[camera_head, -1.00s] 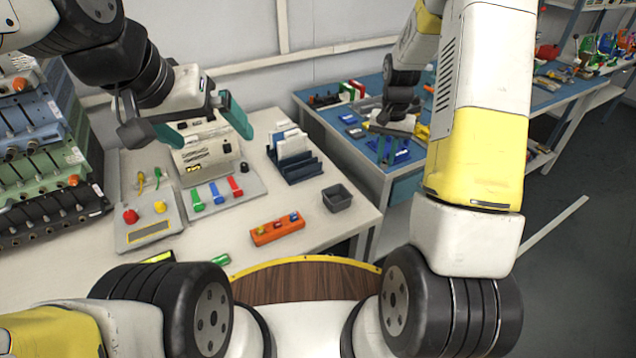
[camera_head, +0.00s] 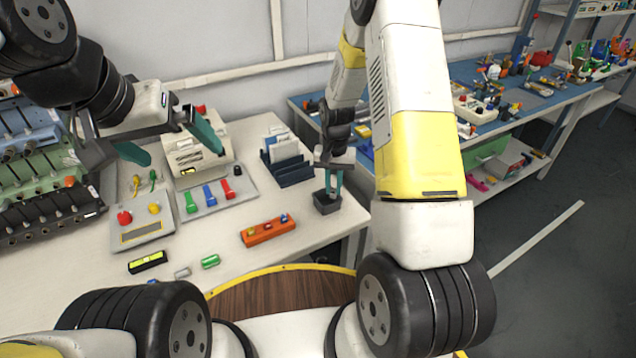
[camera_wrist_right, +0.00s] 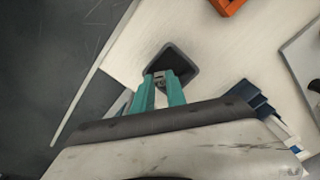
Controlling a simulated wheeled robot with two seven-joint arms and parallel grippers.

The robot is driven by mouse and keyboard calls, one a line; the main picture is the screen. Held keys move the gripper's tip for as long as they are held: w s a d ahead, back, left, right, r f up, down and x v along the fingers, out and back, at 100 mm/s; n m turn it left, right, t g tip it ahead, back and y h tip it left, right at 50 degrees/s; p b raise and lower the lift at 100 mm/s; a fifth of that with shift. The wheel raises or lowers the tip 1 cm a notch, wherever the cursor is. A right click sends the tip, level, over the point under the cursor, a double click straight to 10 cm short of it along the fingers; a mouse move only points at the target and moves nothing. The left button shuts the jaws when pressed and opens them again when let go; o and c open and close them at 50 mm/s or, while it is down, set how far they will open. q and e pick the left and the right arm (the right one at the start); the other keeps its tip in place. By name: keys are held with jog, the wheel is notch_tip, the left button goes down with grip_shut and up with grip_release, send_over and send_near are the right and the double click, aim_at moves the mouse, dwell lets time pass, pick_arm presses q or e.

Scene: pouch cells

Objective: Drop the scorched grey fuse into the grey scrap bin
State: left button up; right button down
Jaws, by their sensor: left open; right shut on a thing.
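The grey scrap bin (camera_head: 327,207) is a small dark open-topped box near the right edge of the white table. It also shows in the right wrist view (camera_wrist_right: 188,58). My right gripper (camera_head: 332,190) points down over the bin, its fingertips at the opening. In the right wrist view its teal fingers (camera_wrist_right: 160,82) are shut on a small grey piece, the scorched fuse (camera_wrist_right: 159,76), mostly hidden between them. My left gripper (camera_head: 172,142) is open and empty, above the table's left part.
A dark rack (camera_head: 287,172) with pale pouches stands behind the bin. An orange block (camera_head: 268,232) lies to its left. A green cylinder (camera_head: 210,261) and a pale grey cylinder (camera_head: 182,272) lie near the front edge. A blue-topped bench (camera_head: 480,75) stands behind right.

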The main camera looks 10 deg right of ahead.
jog(key=shift+f, duration=0.35)
jog(key=c, duration=1.3)
grip_release()
jog(key=shift+r, duration=0.1)
notch_tip(320, 180, up, 8)
jog(key=shift+f, duration=0.15)
